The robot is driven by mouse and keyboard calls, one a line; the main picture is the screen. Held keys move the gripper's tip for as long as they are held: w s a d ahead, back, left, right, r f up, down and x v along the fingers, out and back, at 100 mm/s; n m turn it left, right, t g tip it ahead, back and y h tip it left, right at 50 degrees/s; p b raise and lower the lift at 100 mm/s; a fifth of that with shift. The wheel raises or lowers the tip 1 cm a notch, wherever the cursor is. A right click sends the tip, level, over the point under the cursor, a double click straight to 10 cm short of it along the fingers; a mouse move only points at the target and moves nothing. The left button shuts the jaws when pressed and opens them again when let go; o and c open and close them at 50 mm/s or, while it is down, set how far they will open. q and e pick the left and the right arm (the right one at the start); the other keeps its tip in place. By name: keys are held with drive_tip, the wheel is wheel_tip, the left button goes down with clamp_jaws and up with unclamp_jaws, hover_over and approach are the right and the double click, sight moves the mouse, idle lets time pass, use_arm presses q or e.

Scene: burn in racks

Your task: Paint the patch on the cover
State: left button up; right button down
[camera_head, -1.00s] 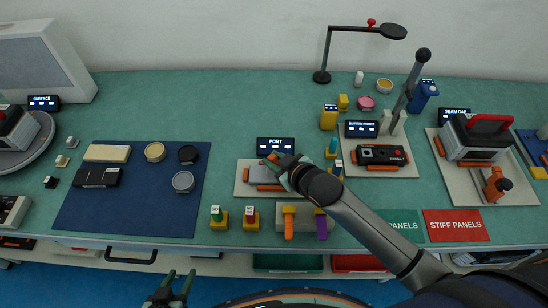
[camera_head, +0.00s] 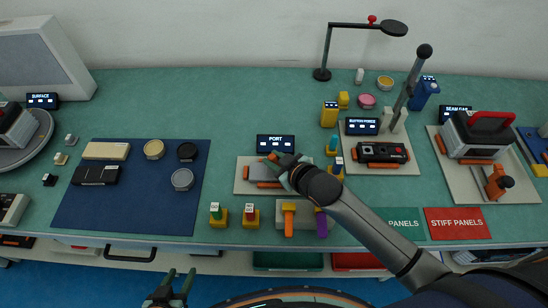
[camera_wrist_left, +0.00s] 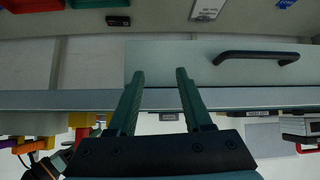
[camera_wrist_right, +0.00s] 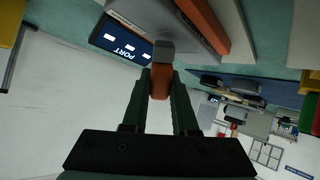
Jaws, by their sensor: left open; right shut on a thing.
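My right gripper (camera_head: 287,168) is over the board (camera_head: 244,186) in front of the PORT display (camera_head: 276,144). It is shut on a small orange tool with a dark grey tip (camera_wrist_right: 161,76). A grey block (camera_head: 259,172), seemingly the cover, sits on that board beside an orange bar (camera_wrist_right: 205,24) and is partly hidden by the gripper. The tip overlaps the block's edge in the right wrist view; I cannot tell whether it touches. I cannot make out the patch. My left gripper (camera_head: 168,287) is open and empty, in front of the table edge.
Small pegs in yellow bases (camera_head: 218,216) and a stand with orange and purple handles (camera_head: 304,208) are near the front edge. A blue mat (camera_head: 130,210) with pucks and blocks lies left. The button-force fixture (camera_head: 381,153) stands right. The table behind the PORT display is clear.

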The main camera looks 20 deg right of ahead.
drive_tip(key=shift+d, duration=0.1)
drive_tip(key=shift+s+d+r+p, duration=0.1)
drive_tip(key=shift+s+d+p, duration=0.1)
drive_tip(key=shift+d, duration=0.4)
drive_tip(key=shift+s+d+p, duration=0.15)
drive_tip(key=shift+d, duration=0.4)
drive_tip(key=shift+s+d, duration=0.2)
drive_tip(key=shift+d, duration=0.5)
drive_tip(key=shift+s+d, duration=0.2)
drive_tip(key=shift+d, duration=0.5)
drive_tip(key=shift+w+a, duration=0.25)
drive_tip(key=shift+a, duration=0.65)
drive_tip(key=shift+w+a, duration=0.25)
drive_tip(key=shift+a, duration=0.65)
drive_tip(key=shift+w+a, duration=0.25)
drive_tip(key=shift+a, duration=0.65)
drive_tip(key=shift+r, duration=2.95)
drive_tip(key=shift+r, duration=0.1)
drive_tip(key=shift+r, duration=1.4)
